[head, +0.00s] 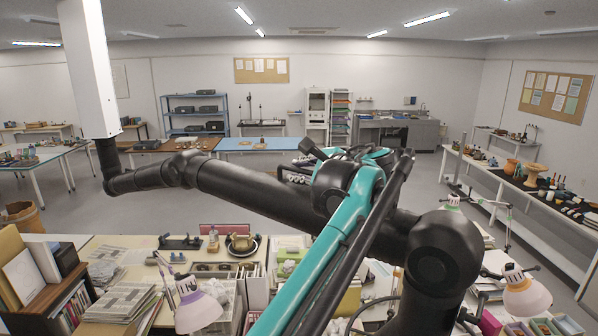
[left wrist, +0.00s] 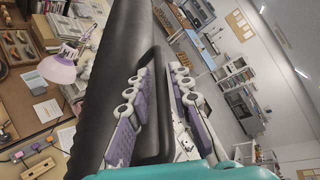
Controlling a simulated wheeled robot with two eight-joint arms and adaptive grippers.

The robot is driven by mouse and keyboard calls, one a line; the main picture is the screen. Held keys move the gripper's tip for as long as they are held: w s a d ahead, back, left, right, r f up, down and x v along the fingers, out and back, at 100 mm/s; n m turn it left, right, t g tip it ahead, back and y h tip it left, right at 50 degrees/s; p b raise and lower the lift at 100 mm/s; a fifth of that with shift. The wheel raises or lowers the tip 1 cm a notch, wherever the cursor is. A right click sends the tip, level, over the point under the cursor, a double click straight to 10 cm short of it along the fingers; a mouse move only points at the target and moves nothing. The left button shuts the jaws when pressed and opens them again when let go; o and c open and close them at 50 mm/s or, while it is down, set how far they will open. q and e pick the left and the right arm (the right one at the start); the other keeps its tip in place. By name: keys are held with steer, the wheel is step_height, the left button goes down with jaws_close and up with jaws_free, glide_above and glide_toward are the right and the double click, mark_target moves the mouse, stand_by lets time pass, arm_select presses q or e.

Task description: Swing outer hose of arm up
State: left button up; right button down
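A thick black hose arm (head: 258,197) hangs from a white column (head: 88,66) at the upper left. It bends at a joint (head: 184,168) and runs right, behind my teal left arm. A large black elbow (head: 442,252) shows at the lower right; I cannot tell whether it belongs to the hose arm. My left gripper (head: 297,175) is beside the hose's far side, partly hidden. In the left wrist view, its purple-padded fingers (left wrist: 157,105) lie apart on either side of a narrow black bar (left wrist: 155,130) along the thick hose (left wrist: 108,85). Whether they press it is unclear. My right gripper is not in view.
A cluttered desk (head: 110,244) below holds papers, books and a lamp with a pale shade (head: 198,311). Another lamp (head: 527,296) stands at the lower right. A blue-topped table (head: 258,144) and shelves (head: 196,112) are at the back. Open floor lies between.

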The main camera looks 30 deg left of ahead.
arm_select(q)
steer(key=v, duration=1.1)
steer(key=shift+s+d+r, duration=0.15)
steer(key=shift+s+d, duration=0.05)
steer(key=shift+d, duration=0.1)
